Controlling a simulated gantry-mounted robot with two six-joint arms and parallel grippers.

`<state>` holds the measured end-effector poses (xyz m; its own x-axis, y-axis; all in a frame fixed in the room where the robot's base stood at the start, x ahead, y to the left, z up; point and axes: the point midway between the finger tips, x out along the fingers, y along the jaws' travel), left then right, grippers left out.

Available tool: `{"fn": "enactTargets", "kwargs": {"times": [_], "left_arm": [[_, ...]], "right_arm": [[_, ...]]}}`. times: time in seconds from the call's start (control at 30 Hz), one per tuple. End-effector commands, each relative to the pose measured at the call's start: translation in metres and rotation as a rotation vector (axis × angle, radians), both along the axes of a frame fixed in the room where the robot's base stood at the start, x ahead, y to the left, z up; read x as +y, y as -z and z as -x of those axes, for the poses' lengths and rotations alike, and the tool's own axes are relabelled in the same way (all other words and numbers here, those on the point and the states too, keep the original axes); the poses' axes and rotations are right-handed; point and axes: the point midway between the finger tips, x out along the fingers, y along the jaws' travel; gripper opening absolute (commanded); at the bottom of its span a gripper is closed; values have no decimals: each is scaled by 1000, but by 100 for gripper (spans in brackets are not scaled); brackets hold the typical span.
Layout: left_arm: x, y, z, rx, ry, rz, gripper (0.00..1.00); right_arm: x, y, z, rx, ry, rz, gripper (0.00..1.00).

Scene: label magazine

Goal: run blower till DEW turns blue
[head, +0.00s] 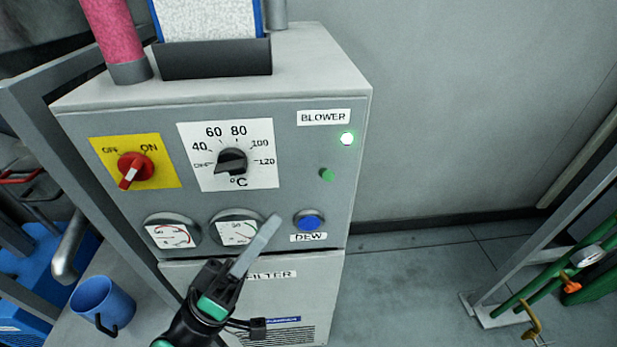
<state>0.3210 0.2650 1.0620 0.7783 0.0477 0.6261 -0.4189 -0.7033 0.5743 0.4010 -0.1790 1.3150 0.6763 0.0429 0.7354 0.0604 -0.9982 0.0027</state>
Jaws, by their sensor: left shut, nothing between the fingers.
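The DEW indicator (309,221) is a round lens on the grey cabinet front, and it looks blue. The BLOWER label (324,117) is at the upper right of the panel. A lamp (347,138) below that label glows whitish with a green edge. A small green button (327,174) sits below the lamp. My left gripper (273,222) is shut and empty. Its grey fingertips show just left of the DEW lens, overlapping the gauge's right edge, and apart from the green button in the picture. My right gripper is out of view.
A red rotary switch (135,170) on a yellow plate and a black temperature dial (231,161) are on the panel. Two gauges (172,232) sit below them. A blue mug (102,303) stands at the lower left.

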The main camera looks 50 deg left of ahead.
Motion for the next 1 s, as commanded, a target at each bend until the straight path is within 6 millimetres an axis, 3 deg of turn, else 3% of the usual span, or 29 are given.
{"fn": "enactTargets", "kwargs": {"times": [0.17, 0.53, 0.7, 1.0], "left_arm": [[0, -12, -10, -2, 2, -1, 0], [3, -56, -62, -1, 2, 0, 0], [4, -63, -75, -2, 0, -1, 0], [5, -62, -78, -1, 1, 0, 0]], "right_arm": [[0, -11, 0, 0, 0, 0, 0], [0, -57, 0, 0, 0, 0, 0], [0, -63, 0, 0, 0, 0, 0], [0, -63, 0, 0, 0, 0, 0]]}}
